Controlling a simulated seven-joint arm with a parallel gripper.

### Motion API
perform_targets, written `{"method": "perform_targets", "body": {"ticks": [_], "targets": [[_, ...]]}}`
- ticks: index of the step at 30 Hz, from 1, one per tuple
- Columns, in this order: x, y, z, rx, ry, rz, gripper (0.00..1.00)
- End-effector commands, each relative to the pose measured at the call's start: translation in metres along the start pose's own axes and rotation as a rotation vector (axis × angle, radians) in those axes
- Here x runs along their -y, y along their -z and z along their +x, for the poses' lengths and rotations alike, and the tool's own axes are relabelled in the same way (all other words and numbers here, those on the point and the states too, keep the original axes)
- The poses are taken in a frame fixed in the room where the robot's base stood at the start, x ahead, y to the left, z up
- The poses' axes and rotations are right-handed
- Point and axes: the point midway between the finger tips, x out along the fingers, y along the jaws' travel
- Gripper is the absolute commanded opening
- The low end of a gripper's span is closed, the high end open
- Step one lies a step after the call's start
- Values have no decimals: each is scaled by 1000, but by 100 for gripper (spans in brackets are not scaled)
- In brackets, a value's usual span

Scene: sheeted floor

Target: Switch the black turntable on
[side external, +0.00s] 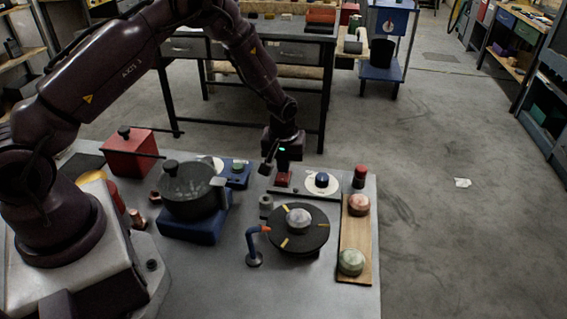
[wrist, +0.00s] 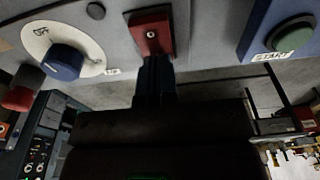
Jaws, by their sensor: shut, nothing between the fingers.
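The black turntable (side external: 312,240) is a round disc with yellow marks and a grey round piece (side external: 299,217) on top. My gripper (side external: 275,168) is shut and empty, pointing down at the red switch. In the wrist view its fingertips (wrist: 155,62) overlap the switch's near edge; I cannot tell if they touch.
A blue box with a green button (side external: 238,167), labelled START in the wrist view, stands left of the panel. A dark pot (side external: 188,190) sits on a blue base.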

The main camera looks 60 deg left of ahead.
Motion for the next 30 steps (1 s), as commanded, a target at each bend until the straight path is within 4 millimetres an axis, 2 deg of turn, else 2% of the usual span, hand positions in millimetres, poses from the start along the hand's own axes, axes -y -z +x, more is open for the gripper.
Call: {"method": "perform_targets", "body": {"ticks": [3,12,24,26,30], "targets": [[1,-4,5,5,3,1,0],[1,-16,-2,10,5,2,0],[1,-16,-6,4,2,1,0],[0,-16,-9,4,2,1,0],[0,-16,-27,2,0,1,0]]}}
